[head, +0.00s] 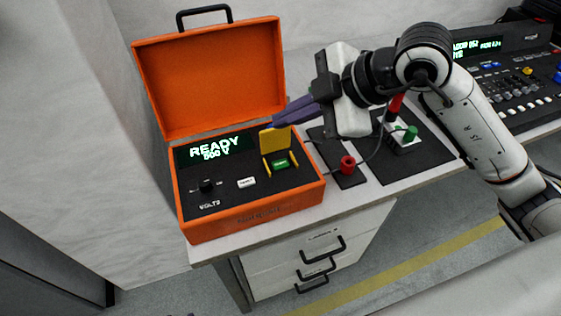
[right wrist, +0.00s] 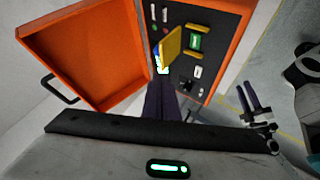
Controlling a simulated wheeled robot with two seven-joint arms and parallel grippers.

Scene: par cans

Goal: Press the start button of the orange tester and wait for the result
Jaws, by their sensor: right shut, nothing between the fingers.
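The orange tester (head: 250,216) stands on the bench with its lid (head: 210,78) open. Its display (head: 215,149) reads READY and what looks like 500 V. A yellow guard (head: 275,141) stands raised behind the green start button (head: 281,164), which is uncovered. My right gripper (head: 275,122) is shut and empty, its purple fingertips at the guard's top edge; I cannot tell whether they touch. The guard also shows in the right wrist view (right wrist: 172,46), beside the fingertips. My left gripper (right wrist: 254,98) shows only in the right wrist view, fingers apart, away from the tester.
Right of the tester are a dark mat with a red post (head: 347,166) and a board with a green knob (head: 411,133). A cable runs between them. A control console (head: 520,85) stands farther right. Drawers (head: 318,255) sit below the bench.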

